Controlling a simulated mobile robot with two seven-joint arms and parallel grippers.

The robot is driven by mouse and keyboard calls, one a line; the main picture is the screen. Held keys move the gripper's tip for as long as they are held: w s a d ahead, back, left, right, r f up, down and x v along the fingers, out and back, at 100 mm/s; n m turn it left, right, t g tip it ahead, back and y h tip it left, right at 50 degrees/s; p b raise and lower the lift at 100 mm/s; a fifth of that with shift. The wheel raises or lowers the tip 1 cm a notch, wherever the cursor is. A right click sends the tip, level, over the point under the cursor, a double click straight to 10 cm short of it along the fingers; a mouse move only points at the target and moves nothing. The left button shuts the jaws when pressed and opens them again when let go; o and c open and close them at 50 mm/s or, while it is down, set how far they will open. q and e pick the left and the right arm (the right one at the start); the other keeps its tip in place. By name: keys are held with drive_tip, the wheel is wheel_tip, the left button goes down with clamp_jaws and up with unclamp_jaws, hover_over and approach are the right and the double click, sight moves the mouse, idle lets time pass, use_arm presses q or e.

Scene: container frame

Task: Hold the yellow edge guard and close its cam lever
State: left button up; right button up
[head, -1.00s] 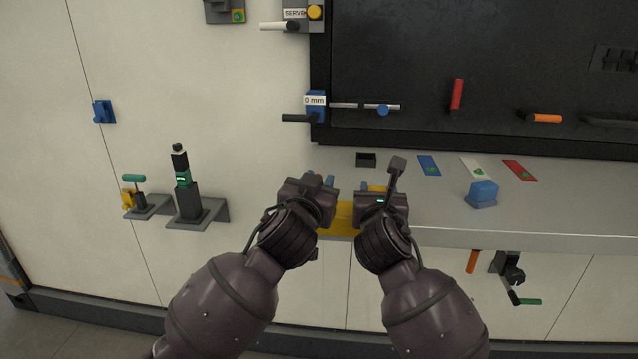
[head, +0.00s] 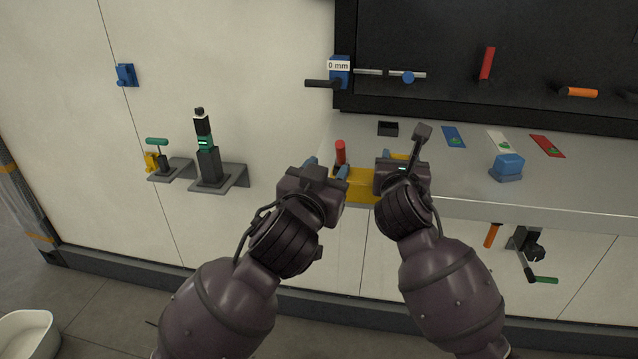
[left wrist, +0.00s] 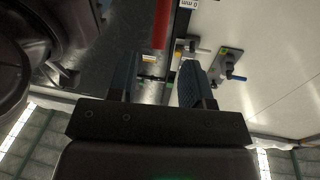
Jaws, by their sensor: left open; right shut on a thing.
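The yellow edge guard (head: 360,187) sits on the front edge of the grey shelf. Its red cam lever (head: 340,152) stands roughly upright at the guard's left part. The lever also shows in the left wrist view (left wrist: 161,24), beyond the fingers and between their lines. My left gripper (head: 326,167) is open and empty, just in front of and left of the lever, apart from it as far as I can tell. My right gripper (head: 398,162) is shut on the guard's right part. Its own body hides most of that grip.
A black open box (head: 388,128) and a blue block (head: 507,167) are on the shelf (head: 465,190). Blue, white and red cards lie behind. Below the shelf hang an orange handle (head: 492,235) and a black clamp with a green handle (head: 543,280). Bracketed fixtures (head: 212,165) stand left on the wall.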

use_arm(q)
drive_tip(key=shift+v, duration=1.75)
use_arm(e)
drive_tip(key=o, duration=1.3)
drive_tip(key=shift+s, duration=0.1)
